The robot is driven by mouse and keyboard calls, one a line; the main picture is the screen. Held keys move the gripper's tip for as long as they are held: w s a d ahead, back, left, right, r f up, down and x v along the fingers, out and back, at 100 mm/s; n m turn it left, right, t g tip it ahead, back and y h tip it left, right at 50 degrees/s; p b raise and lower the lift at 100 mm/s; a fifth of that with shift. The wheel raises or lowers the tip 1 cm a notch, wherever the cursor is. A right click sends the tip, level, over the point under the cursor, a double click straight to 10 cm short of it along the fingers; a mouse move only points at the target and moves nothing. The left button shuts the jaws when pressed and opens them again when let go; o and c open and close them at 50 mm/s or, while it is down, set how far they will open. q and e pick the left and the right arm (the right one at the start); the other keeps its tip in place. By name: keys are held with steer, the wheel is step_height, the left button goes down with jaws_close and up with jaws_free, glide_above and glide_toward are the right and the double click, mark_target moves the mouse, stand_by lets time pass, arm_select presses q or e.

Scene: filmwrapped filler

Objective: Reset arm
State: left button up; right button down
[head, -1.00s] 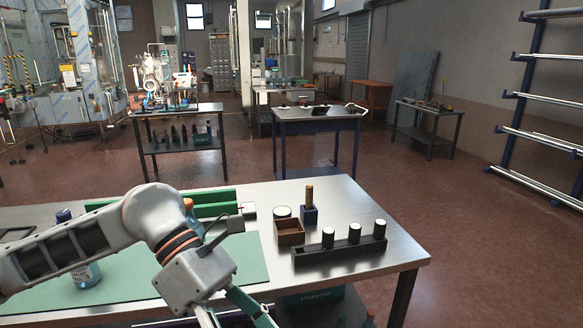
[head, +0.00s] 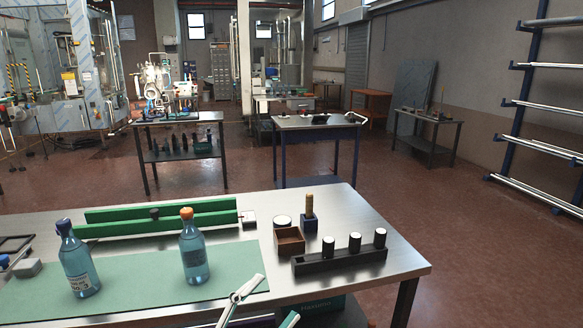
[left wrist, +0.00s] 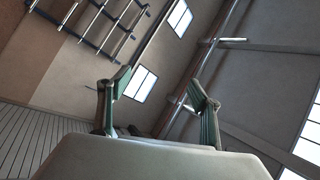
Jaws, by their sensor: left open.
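My left gripper (head: 277,300) shows at the bottom edge of the head view, in front of the bench's near edge. Its two fingers are spread apart with nothing between them. In the left wrist view the open fingers (left wrist: 160,88) point up at the wall and windows, and the gap is empty. Most of the left arm is out of the head view. My right gripper is in neither view.
The steel bench (head: 350,212) carries a green mat (head: 140,283), a blue bottle (head: 78,262), an orange-capped bottle (head: 193,250), green rails (head: 160,222), a brown box (head: 289,241) and a black rack (head: 340,259) with white-topped caps. Open floor lies right of the bench.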

arm_select(q)
steer(key=s+a+f+n+y, duration=0.1)
steer(key=a+f+n+y, duration=0.35)
steer(key=f, duration=0.45)
steer(key=s+a+f+n+y, duration=0.1)
steer(key=a+f+n+y, duration=0.35)
steer(key=f, duration=0.35)
steer(key=s+a+f+n+g+y, duration=0.2)
steer(key=s+f, duration=0.4)
steer(key=f, duration=0.3)
steer(key=s+a+f+n+g+y, duration=0.2)
steer(key=s+a+f+n+g, duration=0.1)
steer(key=s+f, duration=0.4)
step_height(320, 180, down, 2)
steer(key=shift+a+f+n, duration=0.15)
steer(key=shift+a+n, duration=0.55)
steer(key=shift+a, duration=0.4)
